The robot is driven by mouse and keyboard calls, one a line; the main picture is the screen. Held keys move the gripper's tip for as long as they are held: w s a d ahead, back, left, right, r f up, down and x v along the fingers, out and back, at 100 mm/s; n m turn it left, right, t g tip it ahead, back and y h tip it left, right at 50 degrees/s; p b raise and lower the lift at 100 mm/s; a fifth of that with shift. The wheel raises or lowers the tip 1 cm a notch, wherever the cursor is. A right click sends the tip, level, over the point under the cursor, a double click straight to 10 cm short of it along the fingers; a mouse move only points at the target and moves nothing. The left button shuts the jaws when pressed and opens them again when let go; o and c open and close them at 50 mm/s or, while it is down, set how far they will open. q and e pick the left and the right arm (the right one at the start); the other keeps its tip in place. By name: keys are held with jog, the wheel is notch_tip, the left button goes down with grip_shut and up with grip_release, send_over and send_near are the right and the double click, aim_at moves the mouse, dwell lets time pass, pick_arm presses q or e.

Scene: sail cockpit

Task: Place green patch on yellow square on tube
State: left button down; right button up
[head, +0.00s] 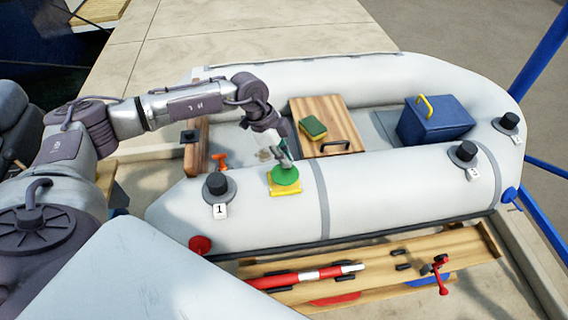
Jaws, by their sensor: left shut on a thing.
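The green patch (286,176) is a round green disc. It is at the yellow square (285,191) on the near tube (390,190) of the grey inflatable boat. The patch covers the middle and upper part of the square, and yellow shows along the lower edge and sides. My left gripper (283,163) reaches down from above and is shut on the patch. I cannot tell whether the patch presses flat on the square. My right gripper is not in view.
Black valves stand on the tube, one labelled 1 (217,186). Inside the boat are a wooden board (325,115) with a green and yellow sponge (313,127) and a blue box (434,123). A wooden bench (390,262) with a red and white pump-like tube (305,277) stands in front.

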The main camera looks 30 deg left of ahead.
pick_arm(q)
jog(key=shift+w+a+f, duration=0.6)
jog(key=shift+w+f, duration=0.2)
jog(key=shift+w, duration=0.1)
jog(key=shift+f, duration=1.85)
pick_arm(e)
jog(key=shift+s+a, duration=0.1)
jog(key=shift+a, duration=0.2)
pick_arm(q)
jog(key=shift+f, duration=0.15)
jog(key=c, duration=1.3)
grip_release()
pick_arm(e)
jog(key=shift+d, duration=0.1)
pick_arm(q)
jog(key=shift+r, duration=0.2)
jog(key=v, duration=1.2)
jog(key=shift+s, duration=0.1)
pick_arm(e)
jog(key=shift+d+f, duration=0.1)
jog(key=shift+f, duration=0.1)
pick_arm(q)
jog(key=shift+f, duration=0.15)
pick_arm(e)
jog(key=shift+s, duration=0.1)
